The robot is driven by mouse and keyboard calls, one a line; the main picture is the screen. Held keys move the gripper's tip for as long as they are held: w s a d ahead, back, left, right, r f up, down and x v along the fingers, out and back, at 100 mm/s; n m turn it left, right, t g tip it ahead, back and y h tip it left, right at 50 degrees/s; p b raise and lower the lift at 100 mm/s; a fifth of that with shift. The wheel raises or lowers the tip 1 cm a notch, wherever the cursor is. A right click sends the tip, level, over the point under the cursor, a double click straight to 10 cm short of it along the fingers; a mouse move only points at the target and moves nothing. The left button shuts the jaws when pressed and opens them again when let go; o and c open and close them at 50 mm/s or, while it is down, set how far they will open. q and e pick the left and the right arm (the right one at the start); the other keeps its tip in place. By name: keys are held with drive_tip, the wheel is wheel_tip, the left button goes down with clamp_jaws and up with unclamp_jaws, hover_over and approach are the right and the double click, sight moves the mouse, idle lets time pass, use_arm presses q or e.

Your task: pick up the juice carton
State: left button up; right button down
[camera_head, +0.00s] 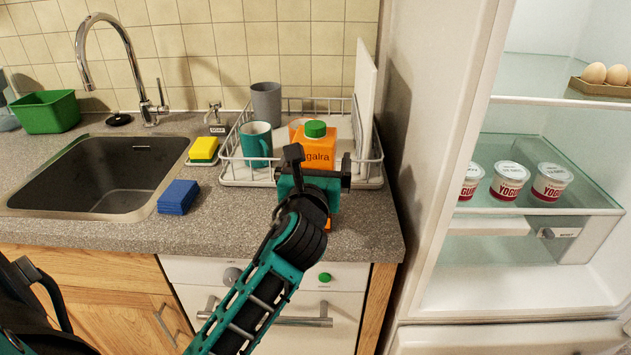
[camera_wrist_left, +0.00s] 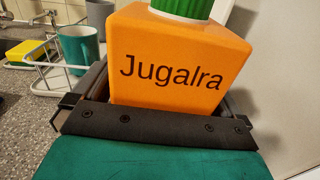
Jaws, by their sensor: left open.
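The juice carton (camera_head: 316,153) is orange with a green cap and stands upright on the counter in front of the dish rack. My left gripper (camera_head: 314,180) is at the carton's near side and hides its lower part in the head view. In the left wrist view the carton (camera_wrist_left: 178,60) fills the middle, with the open jaws low on either side of it. I cannot tell whether either jaw touches it. My right gripper is not in view.
The wire dish rack (camera_head: 232,172) behind the carton holds a teal mug (camera_head: 256,144), a grey cup (camera_head: 266,104) and a white board (camera_head: 365,95). The open fridge (camera_head: 455,225) stands right.

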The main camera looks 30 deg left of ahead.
use_arm(q)
drive_tip(key=shift+w+a, duration=0.1)
drive_tip(key=shift+w, duration=0.1)
drive_tip(key=shift+c, duration=0.5)
drive_tip(key=c, duration=1.6)
drive_tip(key=shift+r, duration=0.15)
drive_tip(key=shift+c, duration=0.8)
wheel_tip(320, 180, up, 9)
drive_tip(key=p, duration=0.3)
wheel_tip(320, 180, up, 11)
